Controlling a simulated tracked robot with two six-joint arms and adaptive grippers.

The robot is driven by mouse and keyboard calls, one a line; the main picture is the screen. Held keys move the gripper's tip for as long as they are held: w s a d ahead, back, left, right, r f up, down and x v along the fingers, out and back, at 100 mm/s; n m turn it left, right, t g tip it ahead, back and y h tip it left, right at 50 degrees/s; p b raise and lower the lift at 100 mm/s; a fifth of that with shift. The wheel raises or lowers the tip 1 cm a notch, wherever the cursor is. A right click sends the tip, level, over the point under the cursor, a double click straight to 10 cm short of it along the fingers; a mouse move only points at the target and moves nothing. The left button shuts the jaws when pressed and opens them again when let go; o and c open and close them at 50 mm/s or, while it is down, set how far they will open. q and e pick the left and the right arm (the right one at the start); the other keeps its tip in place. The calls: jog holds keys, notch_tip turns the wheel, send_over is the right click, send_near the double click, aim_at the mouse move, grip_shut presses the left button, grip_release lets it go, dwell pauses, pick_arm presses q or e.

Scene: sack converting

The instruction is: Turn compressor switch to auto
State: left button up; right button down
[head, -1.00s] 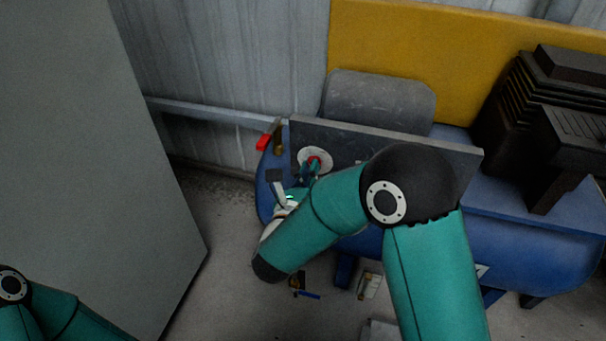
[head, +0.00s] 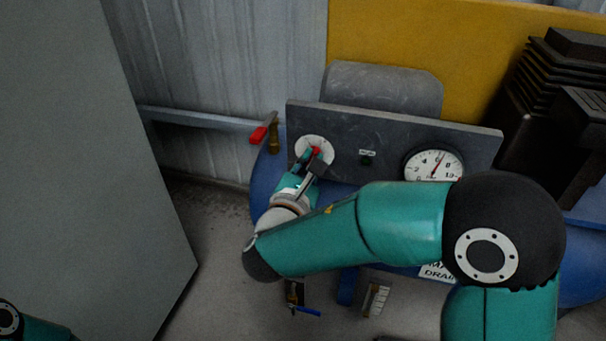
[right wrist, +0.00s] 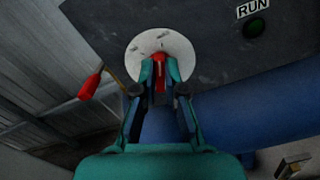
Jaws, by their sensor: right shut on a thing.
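The compressor switch is a red knob (head: 315,151) on a round white dial plate (head: 307,144) at the left of the grey panel (head: 390,130). The knob also shows in the right wrist view (right wrist: 159,62), upright between my fingertips. My right gripper (head: 312,158) is shut on the red knob, with one finger on each side of it in the right wrist view (right wrist: 160,75). The marks on the dial plate are too small to read, and the fingers cover its lower part. My left gripper is out of view; only part of my left arm shows at the lower left.
A pressure gauge (head: 434,165) and a dark green RUN lamp (head: 367,160) sit right of the dial. A red-handled valve (head: 259,134) stands left of the panel, close to my gripper. The blue tank (head: 268,173) is below. A grey cabinet (head: 90,170) fills the left.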

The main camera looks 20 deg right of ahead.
jog(key=shift+f+m+b, duration=0.15)
jog(key=shift+m+b, duration=0.5)
jog(key=shift+m, duration=0.05)
jog(key=c, duration=1.2)
grip_release()
jog(key=shift+w, duration=0.1)
jog(key=shift+c, duration=0.2)
jog(key=v, duration=1.2)
